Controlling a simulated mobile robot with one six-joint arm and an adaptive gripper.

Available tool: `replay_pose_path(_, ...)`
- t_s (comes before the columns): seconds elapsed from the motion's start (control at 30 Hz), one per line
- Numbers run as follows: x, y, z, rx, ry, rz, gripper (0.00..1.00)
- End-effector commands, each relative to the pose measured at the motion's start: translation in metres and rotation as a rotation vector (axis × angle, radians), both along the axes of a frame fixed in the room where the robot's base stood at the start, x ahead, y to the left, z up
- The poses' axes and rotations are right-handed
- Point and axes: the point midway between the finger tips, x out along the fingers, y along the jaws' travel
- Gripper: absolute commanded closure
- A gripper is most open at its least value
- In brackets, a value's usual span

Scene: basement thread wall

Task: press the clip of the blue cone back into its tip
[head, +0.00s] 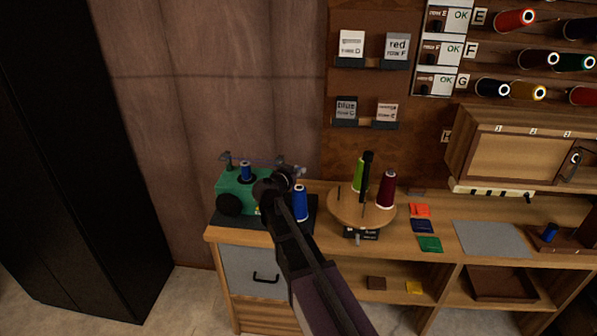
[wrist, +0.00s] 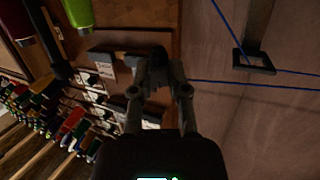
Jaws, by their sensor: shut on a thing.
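A blue cone (head: 300,203) stands upright on the dark base at the right end of the green winder (head: 229,195). A smaller blue spool (head: 246,171) sits on top of the winder. My gripper (head: 287,177) is over the right end of the winder, just above and left of the blue cone's tip. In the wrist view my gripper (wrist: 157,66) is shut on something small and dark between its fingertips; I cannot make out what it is. The cone's clip cannot be made out. Blue thread (wrist: 240,84) runs at the right of the wrist view, near a dark square guide (wrist: 254,62).
A round wooden stand (head: 345,213) with a green cone (head: 359,175) and a dark red cone (head: 386,188) is close to the right of my arm. Colored cards and a grey mat (head: 490,238) lie further right. Labelled boxes hang on the wall behind.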

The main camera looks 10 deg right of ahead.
Motion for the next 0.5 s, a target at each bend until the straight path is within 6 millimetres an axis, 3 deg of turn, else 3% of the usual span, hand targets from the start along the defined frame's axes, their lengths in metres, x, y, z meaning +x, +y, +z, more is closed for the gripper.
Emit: replay_pose_path(0.5,0.0,-0.001,-0.035,0.0,0.0,-0.001,0.95)
